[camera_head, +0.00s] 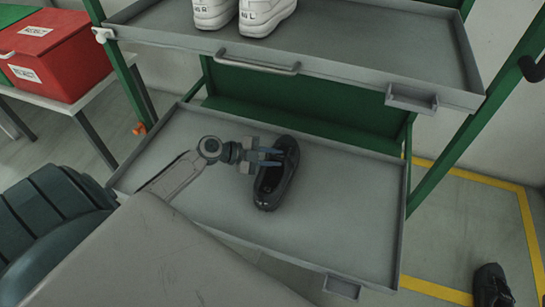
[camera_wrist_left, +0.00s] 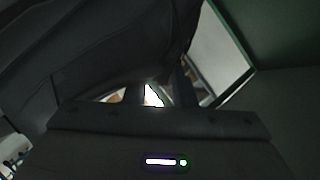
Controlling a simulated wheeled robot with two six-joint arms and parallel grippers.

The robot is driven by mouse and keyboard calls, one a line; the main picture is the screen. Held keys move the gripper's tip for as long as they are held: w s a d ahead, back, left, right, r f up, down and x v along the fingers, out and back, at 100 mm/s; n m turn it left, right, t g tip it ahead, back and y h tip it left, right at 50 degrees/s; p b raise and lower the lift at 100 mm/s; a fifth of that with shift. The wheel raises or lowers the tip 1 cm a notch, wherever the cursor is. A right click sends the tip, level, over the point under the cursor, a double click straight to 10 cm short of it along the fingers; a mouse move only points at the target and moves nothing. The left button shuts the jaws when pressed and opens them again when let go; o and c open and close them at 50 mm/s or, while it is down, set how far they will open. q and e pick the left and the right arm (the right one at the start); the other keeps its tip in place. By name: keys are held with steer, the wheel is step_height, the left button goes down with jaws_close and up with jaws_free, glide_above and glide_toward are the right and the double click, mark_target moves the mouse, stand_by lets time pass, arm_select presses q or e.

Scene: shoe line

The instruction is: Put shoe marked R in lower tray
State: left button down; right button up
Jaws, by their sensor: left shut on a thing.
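A black shoe (camera_head: 275,178) is over the lower tray (camera_head: 350,210) in the head view, its long side running up and down the picture. My left gripper (camera_head: 268,158) reaches in from the left and is shut on the shoe near its upper end. I cannot tell whether the shoe's sole touches the tray, and no mark on it is readable. In the left wrist view a large dark shape, likely the shoe (camera_wrist_left: 90,50), fills the upper left above the gripper. My right gripper is not in view.
Green rack posts (camera_head: 480,130) flank the trays. Another black shoe (camera_head: 492,286) is at the lower right. The lower tray's right part is clear.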

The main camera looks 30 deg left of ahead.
arm_select(q)
steer(key=c, duration=1.2)
jaws_free()
steer(key=shift+o, duration=0.2)
